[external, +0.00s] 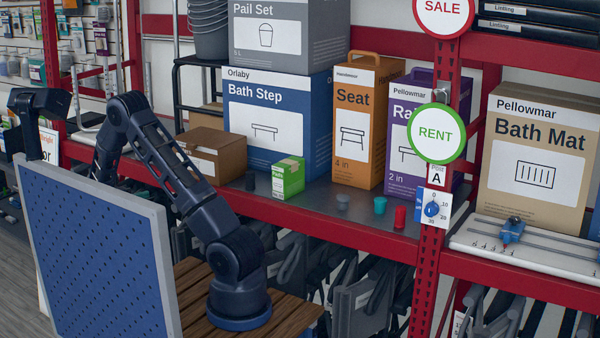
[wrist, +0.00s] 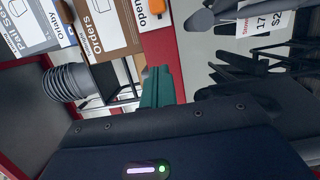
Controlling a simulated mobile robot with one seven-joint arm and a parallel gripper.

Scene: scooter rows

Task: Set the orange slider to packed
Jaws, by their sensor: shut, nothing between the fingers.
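In the wrist view, a small orange piece (wrist: 138,5) shows at the top edge beside a white label (wrist: 152,14) reading "open". It may be the orange slider, but it is cut off by the frame. No "packed" mark is readable. My gripper (wrist: 160,72) has its green fingers shut and empty, apart from that piece and below it in the picture. Another bit of orange shows at the fingertips; I cannot tell what it is. In the external view my gripper's dark wrist is at the far left, its fingers hidden, and no orange slider is visible.
A brown panel (wrist: 108,22) reading "Orders" lies beside the label. Grey buckets (wrist: 66,83) are at left in the wrist view. A blue slider (external: 512,229) on a rail and a blue dial (external: 432,209) are at the right shelf. A perforated blue panel (external: 95,240) stands in front.

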